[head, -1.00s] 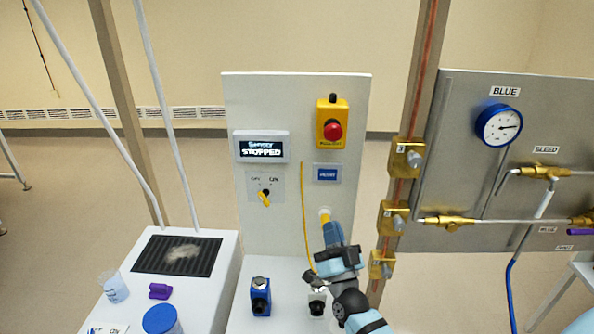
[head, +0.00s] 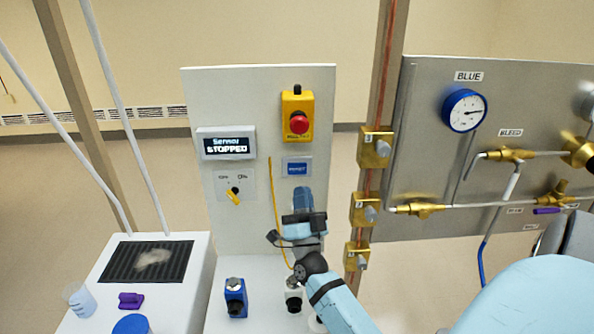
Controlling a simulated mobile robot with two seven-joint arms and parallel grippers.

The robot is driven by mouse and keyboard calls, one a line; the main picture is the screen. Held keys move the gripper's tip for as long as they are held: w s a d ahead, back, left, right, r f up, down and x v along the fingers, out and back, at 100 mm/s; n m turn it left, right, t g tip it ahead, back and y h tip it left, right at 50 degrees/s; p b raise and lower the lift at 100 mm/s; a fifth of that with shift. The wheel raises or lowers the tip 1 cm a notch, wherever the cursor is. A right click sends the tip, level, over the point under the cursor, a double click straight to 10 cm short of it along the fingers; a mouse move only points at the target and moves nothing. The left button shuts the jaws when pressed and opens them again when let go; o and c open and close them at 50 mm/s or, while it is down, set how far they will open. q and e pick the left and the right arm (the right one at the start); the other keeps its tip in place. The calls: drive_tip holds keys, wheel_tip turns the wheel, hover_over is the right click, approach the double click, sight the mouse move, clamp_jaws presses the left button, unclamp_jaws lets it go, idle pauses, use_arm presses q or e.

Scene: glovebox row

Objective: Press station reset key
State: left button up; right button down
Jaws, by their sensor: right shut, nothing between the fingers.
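A white upright panel (head: 236,100) stands in the middle of the head view. It bears a blue label plate (head: 297,167) whose small text may read "RESET". A display (head: 228,144) on it reads "STOPPED". My right gripper (head: 302,192) is shut and empty, in front of the panel just below the blue plate. Its fingers point up and away from me. It hides the panel part behind it, where a small pale yellow piece showed earlier. I cannot tell whether the fingertips touch the panel. My left gripper is not in view.
A yellow box with a red emergency button (head: 299,122) sits above the blue plate. A yellow rotary switch (head: 233,195) is left of my gripper. Brass blocks (head: 375,148) and a grey valve panel (head: 430,130) stand right. A blue-bodied device (head: 235,297) stands below.

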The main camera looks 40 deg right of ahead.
sight(300, 175)
drive_tip(key=shift+w+d+b, duration=0.4)
drive_tip(key=shift+w+d, duration=0.75)
drive_tip(key=shift+w, duration=0.2)
drive_tip(key=shift+w+d+b, duration=0.35)
drive_tip(key=shift+w+d, duration=0.8)
drive_tip(key=shift+w, duration=0.15)
drive_tip(key=shift+w+d, duration=0.1)
drive_tip(key=shift+w+d, duration=0.2)
drive_tip(key=shift+w, duration=0.05)
drive_tip(key=shift+w+d, duration=0.2)
drive_tip(key=shift+w, duration=0.05)
idle(0.8)
drive_tip(key=shift+s+a, duration=0.5)
drive_tip(key=shift+s, duration=0.1)
